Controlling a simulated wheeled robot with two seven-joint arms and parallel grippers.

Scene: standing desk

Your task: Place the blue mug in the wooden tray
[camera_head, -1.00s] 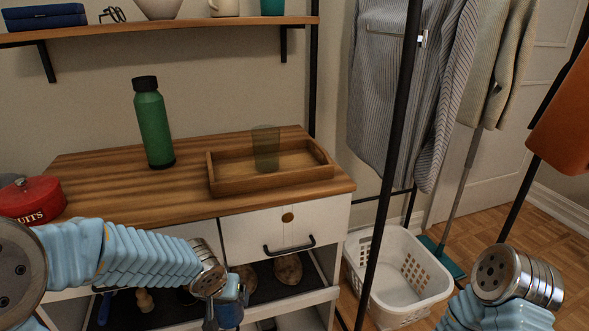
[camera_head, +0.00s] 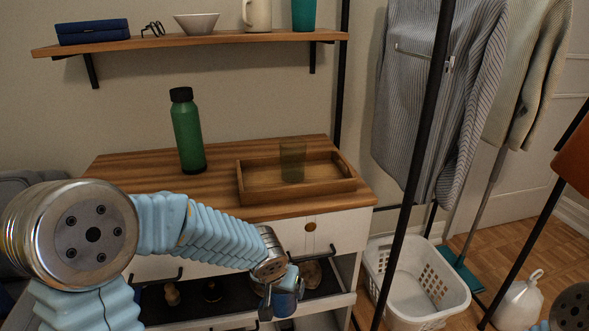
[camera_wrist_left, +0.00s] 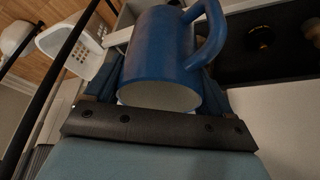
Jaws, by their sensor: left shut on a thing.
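The blue mug (camera_wrist_left: 157,62) fills the middle of the left wrist view, its handle to the right. My left gripper (camera_head: 283,303) is shut on the mug, which shows small and partly hidden in the head view (camera_head: 286,301). They are in front of the cabinet, below its top and lower than the tray. The wooden tray (camera_head: 262,195) lies on the right part of the wooden top, with a translucent greenish glass (camera_head: 292,160) standing in it. My right gripper is not in view; only part of that arm shows at the lower right.
A green bottle (camera_head: 187,135) stands on the top left of the tray. A shelf (camera_head: 190,42) with a bowl, mug and cup hangs above. A clothes rack (camera_head: 425,130) stands right of the cabinet, with a white laundry basket (camera_head: 415,285) behind its post.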

